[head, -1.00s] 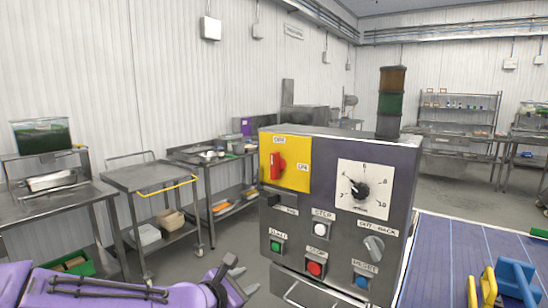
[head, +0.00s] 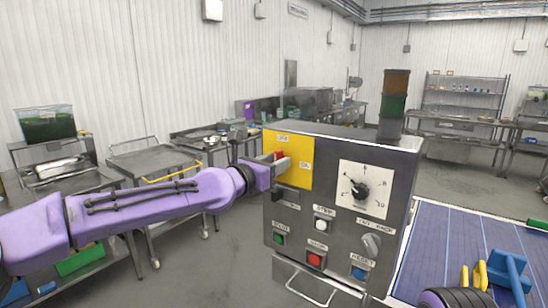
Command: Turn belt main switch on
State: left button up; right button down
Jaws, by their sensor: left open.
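The control box (head: 300,225) stands upright in the middle of the head view. The main switch, a red handle (head: 279,155), is on the yellow plate (head: 302,160) at the box's upper left. My left gripper (head: 280,164) is open at the red handle, its arm coming in from the left. The fingers cover most of the handle, so I cannot tell its position or whether the fingers touch it.
The box face also holds a dial (head: 361,188), a grey knob (head: 371,243), a green button (head: 279,239), a red button (head: 314,260) and a blue button (head: 358,273). A signal tower (head: 393,102) stands on top. The blue belt (head: 450,240) lies to the right.

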pick_arm(q)
grip_shut()
jog(key=shift+f+m, duration=0.1)
jog(key=shift+m, duration=0.3)
jog(key=m+b, duration=0.1)
jog(key=m, duration=0.3)
jog(key=shift+d, duration=0.15)
jog(key=shift+s+d+f+m+b, duration=0.1)
jog(key=shift+m+b, duration=0.55)
jog(key=shift+m, duration=1.5)
jog(key=shift+f+m+b, duration=0.1)
jog(key=shift+m+b, duration=0.55)
jog(key=shift+m, duration=1.55)
jog(key=shift+s+d+f+m+b, duration=0.1)
jog(key=shift+m+b, duration=0.55)
jog(key=shift+m, duration=1.5)
